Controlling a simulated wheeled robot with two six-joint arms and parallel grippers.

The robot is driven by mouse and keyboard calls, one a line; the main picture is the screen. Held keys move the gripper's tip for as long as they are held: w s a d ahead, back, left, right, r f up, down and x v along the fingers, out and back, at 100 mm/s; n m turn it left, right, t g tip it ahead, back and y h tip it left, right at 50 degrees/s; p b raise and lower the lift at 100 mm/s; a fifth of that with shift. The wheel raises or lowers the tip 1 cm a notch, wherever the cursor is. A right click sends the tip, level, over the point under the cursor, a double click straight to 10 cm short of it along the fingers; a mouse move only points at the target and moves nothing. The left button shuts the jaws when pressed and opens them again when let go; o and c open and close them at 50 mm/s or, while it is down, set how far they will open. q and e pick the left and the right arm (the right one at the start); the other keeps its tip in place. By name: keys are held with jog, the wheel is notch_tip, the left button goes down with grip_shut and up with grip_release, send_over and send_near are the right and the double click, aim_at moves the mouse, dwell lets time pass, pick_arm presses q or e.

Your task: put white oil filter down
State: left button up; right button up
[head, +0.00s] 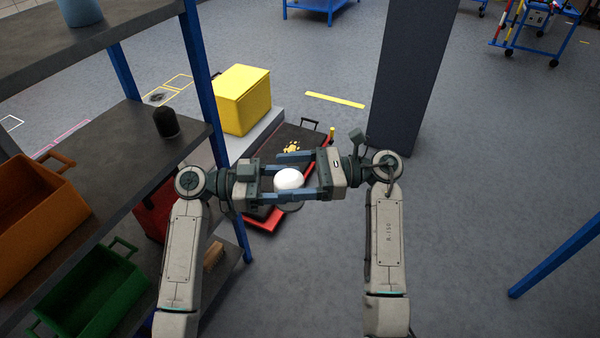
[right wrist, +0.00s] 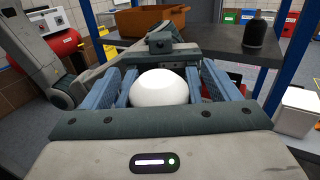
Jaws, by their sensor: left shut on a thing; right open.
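The white oil filter (head: 289,180) is held in the air between my two grippers in the head view. It also shows in the right wrist view as a rounded white top (right wrist: 160,88). My left gripper (head: 280,177) comes in from the left and is shut on it. My right gripper (head: 308,176) faces it from the right. Its fingers are open and stand outside the left gripper's fingers, on both sides of the filter. The filter's lower part is mostly hidden.
A shelf (head: 95,165) on the left carries a black rounded item (head: 166,122) and an orange bin (head: 30,225), with a green bin (head: 92,290) lower. A yellow box (head: 241,98) and red-black jack (head: 303,150) lie beyond.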

jog(key=shift+c, duration=0.2)
jog(key=c, duration=1.1)
pick_arm(q)
jog(key=o, duration=1.2)
pick_arm(e)
jog(key=shift+c, duration=0.5)
pick_arm(q)
jog(key=shift+o, duration=0.2)
